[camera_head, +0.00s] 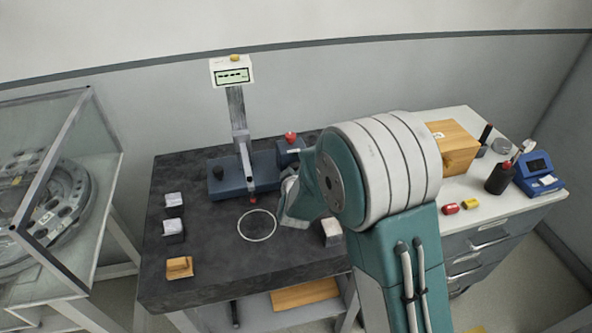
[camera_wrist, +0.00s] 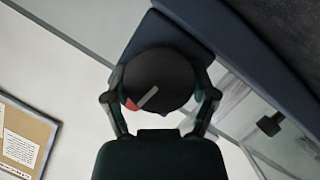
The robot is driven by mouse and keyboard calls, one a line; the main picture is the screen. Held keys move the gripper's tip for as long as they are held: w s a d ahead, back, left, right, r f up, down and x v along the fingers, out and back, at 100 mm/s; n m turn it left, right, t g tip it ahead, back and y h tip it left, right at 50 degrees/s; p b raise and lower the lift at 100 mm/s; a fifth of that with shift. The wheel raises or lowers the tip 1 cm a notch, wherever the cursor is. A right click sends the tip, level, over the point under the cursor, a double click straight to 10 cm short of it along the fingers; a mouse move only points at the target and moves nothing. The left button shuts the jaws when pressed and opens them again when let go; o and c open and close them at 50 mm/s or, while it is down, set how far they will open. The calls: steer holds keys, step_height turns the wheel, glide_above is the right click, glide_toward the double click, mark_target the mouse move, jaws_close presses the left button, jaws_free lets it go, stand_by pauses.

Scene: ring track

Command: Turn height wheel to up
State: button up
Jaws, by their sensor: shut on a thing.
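The height wheel (camera_wrist: 158,78) is a round black knob with a pale pointer line and a red patch at its lower left edge, seen close up in the wrist view. My gripper (camera_wrist: 161,96) has one finger on each side of the wheel and is shut on it. The wheel sits against a dark blue body (camera_wrist: 180,32). In the head view my gripper (camera_head: 290,195) is at the right of the measuring stand (camera_head: 262,165), which has a blue base, an upright column and a display (camera_head: 233,75). My arm hides the wheel there.
The stand is on a dark stone table (camera_head: 210,260) with a white ring (camera_head: 257,225). Small blocks lie along its left side, and one pale block (camera_head: 331,230) is right of the ring. A glass case (camera_head: 60,190) is at left. A white bench (camera_head: 490,195) with tools is at right.

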mark_target(293, 164)
steer(key=shift+a+r+n, duration=0.2)
steer(key=shift+n, duration=0.3)
steer(key=shift+t+h, duration=0.3)
steer(key=o, duration=1)
steer(key=shift+o, duration=0.2)
steer(key=shift+a+f, duration=0.1)
steer(key=shift+f, duration=0.05)
steer(key=shift+r, duration=0.25)
step_height(293, 164, up, 9)
steer(key=shift+r, duration=0.15)
